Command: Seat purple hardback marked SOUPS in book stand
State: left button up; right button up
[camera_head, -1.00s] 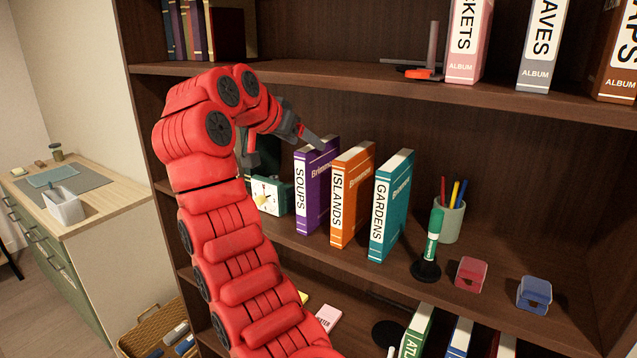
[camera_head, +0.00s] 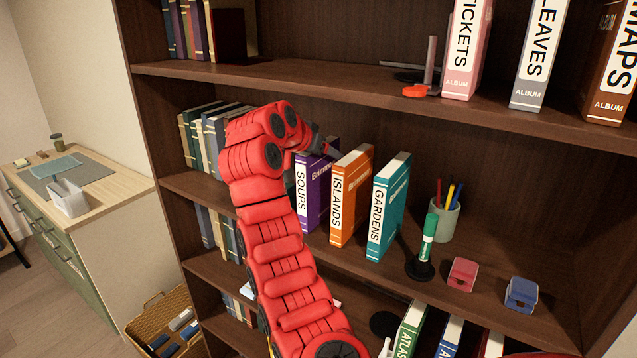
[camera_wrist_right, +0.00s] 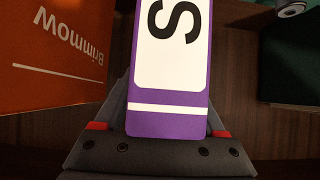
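The purple hardback marked SOUPS (camera_head: 312,203) stands upright on the middle shelf, left of the orange ISLANDS book. My right gripper (camera_head: 325,150), on the red arm, is at its upper part in the head view. In the right wrist view my right gripper (camera_wrist_right: 168,120) has a finger along each side of the purple book (camera_wrist_right: 168,122), close against it; it appears shut on the book, spine toward the palm. My left gripper is not in view.
ISLANDS (camera_head: 350,195) and teal GARDENS (camera_head: 388,205) stand close to the right. A dark post and orange piece (camera_head: 415,91) are on the shelf above.

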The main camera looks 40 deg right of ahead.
grip_shut()
dwell(1.3)
